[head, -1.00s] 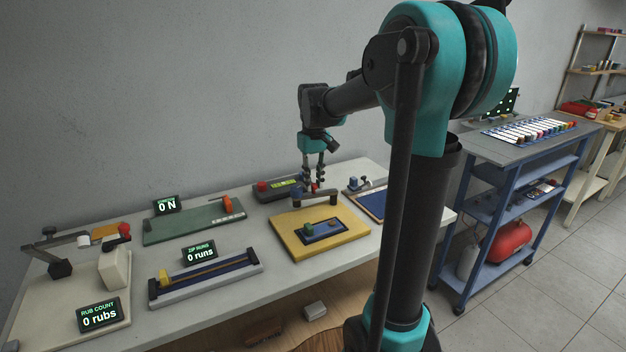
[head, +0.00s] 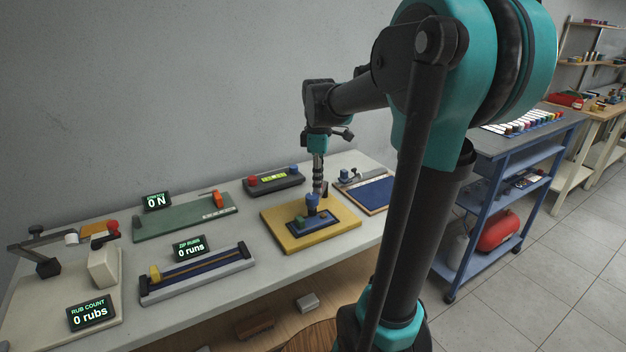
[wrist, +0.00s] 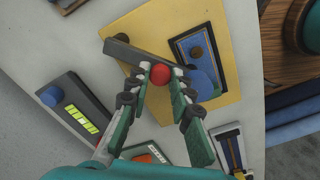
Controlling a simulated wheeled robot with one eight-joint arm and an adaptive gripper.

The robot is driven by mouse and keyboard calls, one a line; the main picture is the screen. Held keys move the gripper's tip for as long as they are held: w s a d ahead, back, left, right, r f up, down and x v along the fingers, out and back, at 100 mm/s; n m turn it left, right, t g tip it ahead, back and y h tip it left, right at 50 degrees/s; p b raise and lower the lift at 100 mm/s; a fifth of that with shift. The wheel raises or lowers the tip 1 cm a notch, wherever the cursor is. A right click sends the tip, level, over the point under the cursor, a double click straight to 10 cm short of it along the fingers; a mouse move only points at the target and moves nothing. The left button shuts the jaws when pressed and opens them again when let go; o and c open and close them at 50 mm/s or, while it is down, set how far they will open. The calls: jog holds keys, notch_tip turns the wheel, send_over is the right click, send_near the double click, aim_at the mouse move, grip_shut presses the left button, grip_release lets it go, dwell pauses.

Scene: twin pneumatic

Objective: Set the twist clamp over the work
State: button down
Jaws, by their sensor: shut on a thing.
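The twist clamp is a dark bar (wrist: 125,50) with a blue end (head: 312,200) and a red ball knob (wrist: 160,75). It stands at the yellow base plate (head: 275,222). My gripper (wrist: 161,71) is shut on the red knob, with a fingertip on each side. The blue end, also in the wrist view (wrist: 203,84), overlaps the framed dark-blue work (head: 333,221). A brown round piece (wrist: 195,52) on the work stays visible beside it. I cannot tell whether the blue end touches the work. In the head view my gripper (head: 319,190) hides much of the bar.
Behind the yellow plate is a dark box with a lit display (head: 272,179). A green board (head: 180,222), a slide rail (head: 200,276) and a blue panel (head: 365,193) also lie on the table.

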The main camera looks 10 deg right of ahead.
jog(key=shift+s+d+n, duration=0.3)
jog(key=shift+d+n, duration=0.45)
jog(key=shift+n, duration=0.55)
jog(key=c, duration=1.6)
grip_release()
jog(key=shift+r, duration=0.1)
notch_tip(320, 180, up, 12)
jog(key=shift+f, duration=0.1)
